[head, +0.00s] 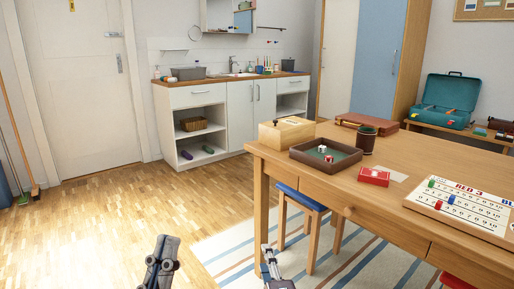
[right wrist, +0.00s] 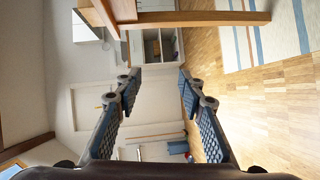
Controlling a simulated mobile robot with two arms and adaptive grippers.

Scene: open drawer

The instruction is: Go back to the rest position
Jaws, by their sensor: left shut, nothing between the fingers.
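My left gripper (head: 161,262) is at the bottom of the head view, above the wooden floor, with its fingers together and nothing between them. My right gripper (head: 272,268) is at the bottom edge, left of the table and over the rug's near side. In the right wrist view its two fingers (right wrist: 159,88) stand wide apart, with only the room showing between them. Both grippers are clear of the table (head: 420,160). A drawer front with a small knob (head: 347,211) sits under the tabletop and looks closed.
On the table are a wooden box (head: 286,133), a dark tray (head: 305,156), a brown cup (head: 367,141), a red box (head: 374,177) and a number board (head: 462,205). A blue stool (head: 301,197) stands beneath on a striped rug (head: 225,255). Floor at left is free.

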